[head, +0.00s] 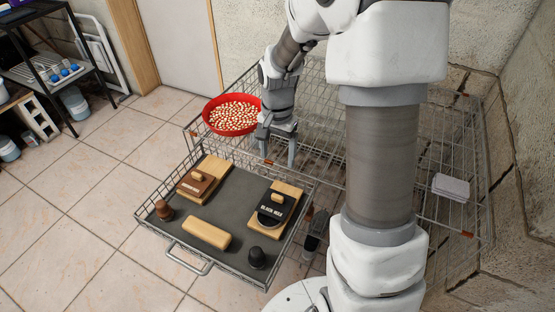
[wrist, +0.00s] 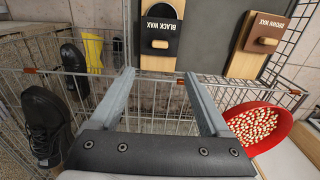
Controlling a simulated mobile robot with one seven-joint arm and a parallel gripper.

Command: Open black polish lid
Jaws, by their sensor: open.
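The black polish lid is a dark plate lettered BLACK WAX (head: 273,207) with a small wooden knob (head: 280,197). It lies on a light wooden block (head: 292,190) at the right of a pulled-out wire tray, and a dark round rim shows at its near edge. The lid also shows at the top of the wrist view (wrist: 170,13), with the knob (wrist: 160,44) near its edge. My gripper (head: 277,156) is open and empty, behind and above the block. In the wrist view, its two fingers (wrist: 160,75) are spread apart, short of the lid.
A brown-wax block (head: 197,182), a plain wooden block (head: 207,233), a brown knobbed piece (head: 164,210) and a black one (head: 257,258) share the mat (head: 230,205). A red bowl (head: 232,131) stands close left of my gripper. Wire walls (head: 310,180) edge the tray. Shoes (wrist: 42,118) stand at left.

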